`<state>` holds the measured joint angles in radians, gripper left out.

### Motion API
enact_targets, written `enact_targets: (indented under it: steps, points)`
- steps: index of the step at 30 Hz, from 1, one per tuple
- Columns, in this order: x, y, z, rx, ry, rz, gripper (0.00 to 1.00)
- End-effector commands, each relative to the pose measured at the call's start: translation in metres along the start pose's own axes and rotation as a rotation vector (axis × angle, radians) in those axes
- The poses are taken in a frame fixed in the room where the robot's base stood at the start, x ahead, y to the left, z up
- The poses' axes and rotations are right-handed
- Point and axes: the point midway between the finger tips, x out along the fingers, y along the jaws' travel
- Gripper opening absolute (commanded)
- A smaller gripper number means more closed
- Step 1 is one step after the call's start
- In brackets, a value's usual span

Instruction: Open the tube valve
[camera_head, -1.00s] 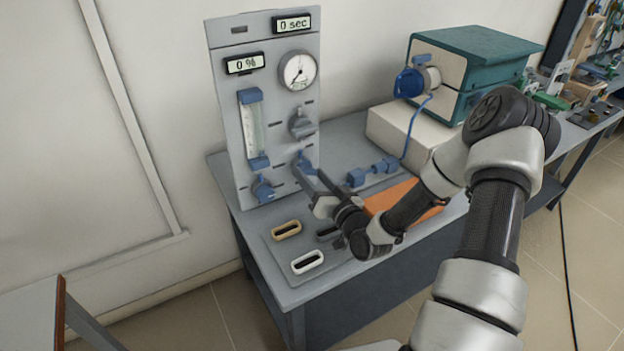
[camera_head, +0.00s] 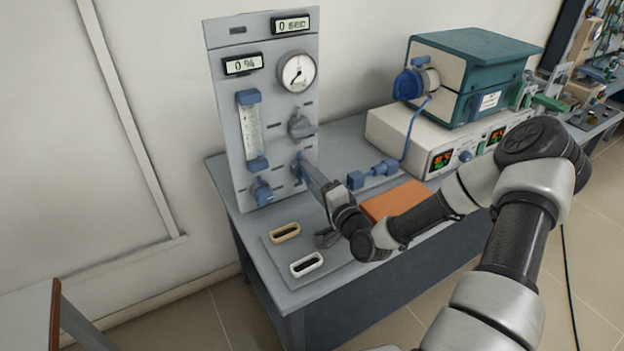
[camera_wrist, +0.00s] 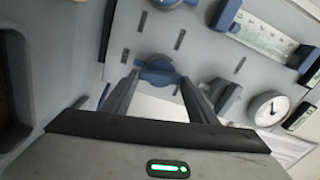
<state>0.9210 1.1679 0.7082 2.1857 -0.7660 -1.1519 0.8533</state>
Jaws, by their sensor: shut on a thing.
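A grey upright panel (camera_head: 232,120) carries a blue valve knob (camera_head: 298,168) at its lower right. My gripper (camera_head: 305,174) reaches the panel from the front right, with its fingers at this knob. In the wrist view, the blue knob (camera_wrist: 157,70) sits between the tips of my two fingers (camera_wrist: 158,82), which are shut on it. The fingers cover part of the knob in the head view. Another blue knob (camera_head: 262,191) is at the panel's lower left. A grey knob (camera_head: 301,125) is above the held one.
A gauge (camera_head: 297,72) and a flowmeter (camera_head: 252,126) are on the panel. On the table (camera_head: 284,290) are a blue hose fitting (camera_head: 372,173), an orange block (camera_head: 394,201), a cream holder (camera_head: 286,232) and a white holder (camera_head: 307,264). A teal furnace (camera_head: 475,60) stands behind right.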

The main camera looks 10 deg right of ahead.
Motion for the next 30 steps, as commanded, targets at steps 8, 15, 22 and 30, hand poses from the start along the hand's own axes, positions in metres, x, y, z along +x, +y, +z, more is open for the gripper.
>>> enact_targets:
  steps: [8, 15, 22, 30]
  points:
    - [-0.0004, 0.0013, -0.0002, 0.153, 0.001, 0.001, 0.31]
    - [-0.0003, 0.0012, -0.0001, 0.212, 0.0, 0.001, 0.31]
    - [-0.0004, 0.0013, -0.0001, 0.224, 0.0, 0.001, 0.31]
    - [-0.0004, 0.0014, 0.0, 0.225, 0.001, 0.001, 0.56]
